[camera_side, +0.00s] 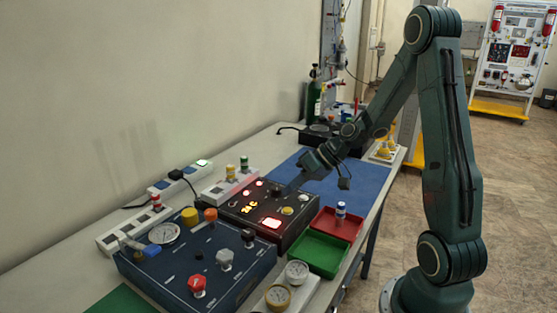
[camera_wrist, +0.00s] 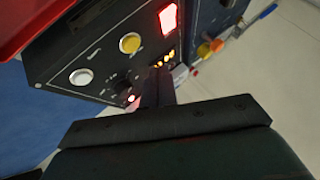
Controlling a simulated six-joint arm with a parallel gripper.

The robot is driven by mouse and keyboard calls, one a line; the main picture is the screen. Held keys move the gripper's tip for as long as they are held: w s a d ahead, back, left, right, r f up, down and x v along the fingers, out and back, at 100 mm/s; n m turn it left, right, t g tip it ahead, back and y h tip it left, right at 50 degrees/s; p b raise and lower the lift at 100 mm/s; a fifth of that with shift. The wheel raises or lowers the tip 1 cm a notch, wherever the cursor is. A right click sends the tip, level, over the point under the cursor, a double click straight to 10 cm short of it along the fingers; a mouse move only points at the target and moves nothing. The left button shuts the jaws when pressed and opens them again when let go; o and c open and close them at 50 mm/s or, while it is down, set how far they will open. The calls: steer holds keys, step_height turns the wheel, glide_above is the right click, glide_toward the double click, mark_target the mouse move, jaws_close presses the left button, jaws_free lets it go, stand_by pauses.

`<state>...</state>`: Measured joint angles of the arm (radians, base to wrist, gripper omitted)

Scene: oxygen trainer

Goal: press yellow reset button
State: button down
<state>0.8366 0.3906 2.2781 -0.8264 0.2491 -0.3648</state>
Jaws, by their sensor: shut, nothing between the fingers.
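The yellow button (camera_side: 288,211) is a round cap on the top of a black control box (camera_side: 232,213). In the wrist view the yellow button (camera_wrist: 130,43) lies between a round white button (camera_wrist: 81,77) and a lit red rectangle (camera_wrist: 168,18). My gripper (camera_side: 289,190) is shut and empty, reaching down over the far part of the box. In the wrist view my gripper (camera_wrist: 158,76) appears below and right of the yellow button, apart from it in the picture. I cannot tell whether the tips touch the panel. They hide part of the glowing display.
A red tray (camera_side: 336,225) and a green tray (camera_side: 318,253) stand right of the box. A blue mat (camera_side: 350,180) lies behind, mostly clear. Power strips line the wall side.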

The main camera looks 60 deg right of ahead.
steer(key=shift+f, duration=1.5)
steer(key=shift+f, duration=0.8)
stand_by(2.1)
steer(key=shift+r, duration=0.8)
steer(key=shift+r, duration=0.15)
steer(key=shift+r, duration=2.35)
